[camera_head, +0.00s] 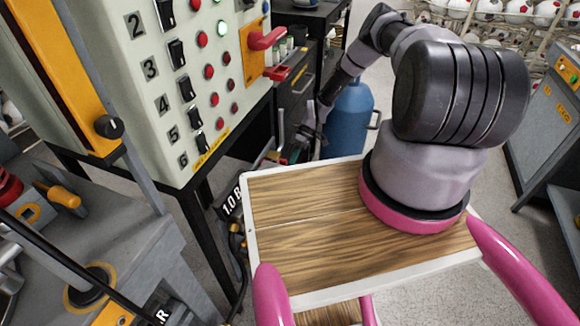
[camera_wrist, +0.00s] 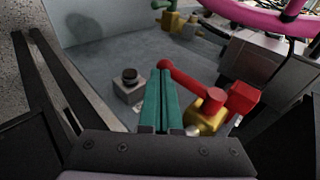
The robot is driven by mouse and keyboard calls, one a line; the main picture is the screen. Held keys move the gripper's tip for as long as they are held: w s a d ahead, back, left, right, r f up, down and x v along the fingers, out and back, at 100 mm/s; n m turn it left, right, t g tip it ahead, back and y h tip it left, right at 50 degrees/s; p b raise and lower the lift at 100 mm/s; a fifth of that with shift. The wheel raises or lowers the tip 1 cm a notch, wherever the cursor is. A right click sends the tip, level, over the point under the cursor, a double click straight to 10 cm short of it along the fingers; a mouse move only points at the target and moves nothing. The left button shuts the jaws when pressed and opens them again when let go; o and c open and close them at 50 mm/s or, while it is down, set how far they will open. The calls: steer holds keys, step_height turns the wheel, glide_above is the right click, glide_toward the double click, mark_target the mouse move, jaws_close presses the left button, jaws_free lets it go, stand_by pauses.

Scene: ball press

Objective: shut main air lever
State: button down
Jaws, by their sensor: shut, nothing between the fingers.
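A red lever (camera_wrist: 200,82) on a brass valve body (camera_wrist: 204,118) shows in the wrist view, right of centre. Its long arm runs up and left from a red hub, and its end lies beside my fingertips. My gripper (camera_wrist: 160,73) has teal fingers closed together with nothing between them. The fingertips are close to the lever's free end; I cannot tell whether they touch it. In the head view my gripper (camera_head: 291,153) is small and partly hidden near the press's table leg, beyond the wooden board. The lever is not clear in that view.
A grey block with a dark round knob (camera_wrist: 129,84) stands left of the fingers. In the head view, a control cabinet (camera_head: 150,90) carries switches and a red rotary handle (camera_head: 266,39). A blue cylinder (camera_head: 348,120) stands behind my arm, and a "1.0 BAR" display (camera_head: 232,202) sits beside the board.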

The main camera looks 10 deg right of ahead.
steer(key=v, duration=1)
steer(key=shift+w+d+r, duration=0.2)
steer(key=shift+d, duration=0.1)
steer(key=w+d+r+m+t+h, duration=0.1)
steer(key=w+r+h, duration=0.1)
steer(key=r, duration=0.9)
steer(key=w+d+r+m+t+h, duration=0.1)
steer(key=w+r+t, duration=0.1)
steer(key=r, duration=1)
steer(key=s+r+m+t+h, duration=0.2)
steer(key=s+r+m+t, duration=0.15)
steer(key=r, duration=1.45)
steer(key=s+r+m+t, duration=0.2)
steer(key=s+r+m, duration=0.2)
steer(key=s+r, duration=0.85)
steer(key=s+r+m+t, duration=0.2)
steer(key=s+r, duration=0.1)
steer(key=s, duration=0.3)
steer(key=s+r+m+t, duration=0.3)
steer(key=s+r, duration=0.1)
steer(key=s, duration=0.3)
steer(key=shift+s+a, duration=0.3)
steer(key=shift+a, duration=0.1)
